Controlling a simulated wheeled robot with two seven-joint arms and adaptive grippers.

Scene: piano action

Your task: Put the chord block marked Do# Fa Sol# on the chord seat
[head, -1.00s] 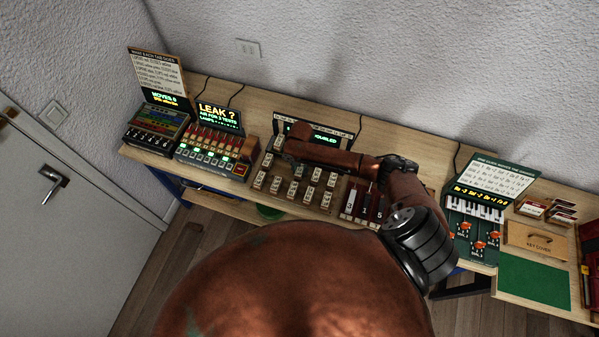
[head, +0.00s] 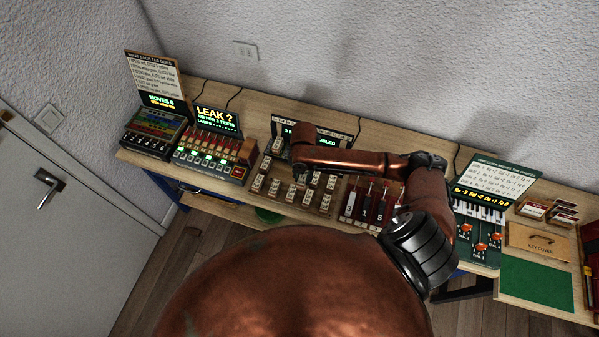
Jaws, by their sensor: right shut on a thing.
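Several small pale chord blocks (head: 274,186) stand in rows on a brown wooden board (head: 256,206) in the middle of the bench. Their markings are too small to read, so I cannot tell which is Do# Fa Sol#. My right arm reaches in from the right across the back of the board. My right gripper (head: 299,168) points down over the board's back rows and is shut on a small block, mostly hidden by the gripper and wrist. Another pale block (head: 278,146) is at the back left of the board. I cannot make out the chord seat. My left gripper is out of view.
A lit display (head: 328,141) behind the board is partly covered by my arm. The LEAK panel (head: 212,155) stands left. Numbered red and white keys (head: 368,206) are right, then a small keyboard (head: 478,212) and a key cover (head: 541,243). A green mat (head: 537,284) is clear.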

